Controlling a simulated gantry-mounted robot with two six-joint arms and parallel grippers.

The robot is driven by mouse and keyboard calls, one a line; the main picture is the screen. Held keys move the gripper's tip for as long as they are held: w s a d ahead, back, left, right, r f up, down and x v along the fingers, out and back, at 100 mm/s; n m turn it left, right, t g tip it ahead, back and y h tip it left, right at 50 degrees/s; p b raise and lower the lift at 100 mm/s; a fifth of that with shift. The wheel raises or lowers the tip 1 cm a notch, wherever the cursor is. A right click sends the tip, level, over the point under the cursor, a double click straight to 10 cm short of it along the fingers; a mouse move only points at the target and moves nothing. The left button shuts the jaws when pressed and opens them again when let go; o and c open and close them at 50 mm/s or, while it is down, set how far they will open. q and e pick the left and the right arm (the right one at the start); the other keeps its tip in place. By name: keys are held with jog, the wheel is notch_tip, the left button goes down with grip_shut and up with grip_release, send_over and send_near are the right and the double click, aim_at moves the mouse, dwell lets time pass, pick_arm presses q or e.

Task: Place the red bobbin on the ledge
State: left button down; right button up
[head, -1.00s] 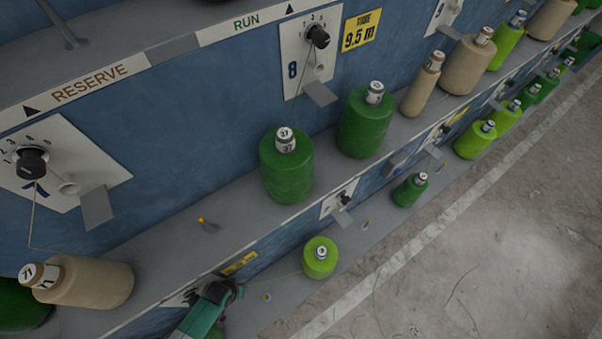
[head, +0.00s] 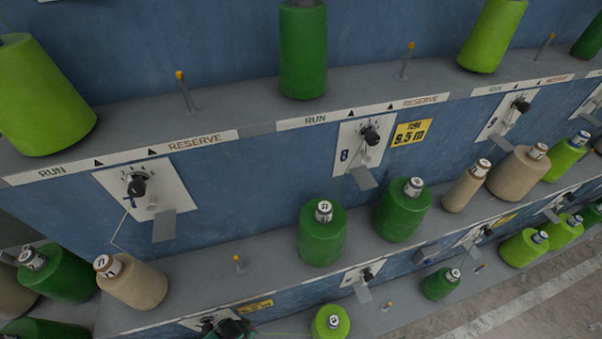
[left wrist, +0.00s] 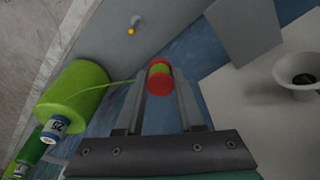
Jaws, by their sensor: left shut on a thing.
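The red bobbin (left wrist: 159,83) has red ends and a lime-green band around its middle. My left gripper (left wrist: 160,78) is shut on it, with a finger on each side. In the head view only a small part of my left gripper (head: 228,328) shows at the bottom edge, below the front of the middle grey ledge (head: 205,268); the bobbin cannot be made out there. A lime thread runs from the held bobbin towards a lime cone (left wrist: 76,88), labelled 29 or similar. An upper grey ledge (head: 235,107) is also in view. My right gripper is not in view.
Green cones (head: 321,240) and a tan cone (head: 136,283) stand or lie on the middle ledge, with bare room between them around a yellow-tipped peg (head: 238,262). Dial plates (head: 150,190) with grey tabs stick out from the blue wall.

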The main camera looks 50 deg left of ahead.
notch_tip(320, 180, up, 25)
jog(key=p, duration=2.2)
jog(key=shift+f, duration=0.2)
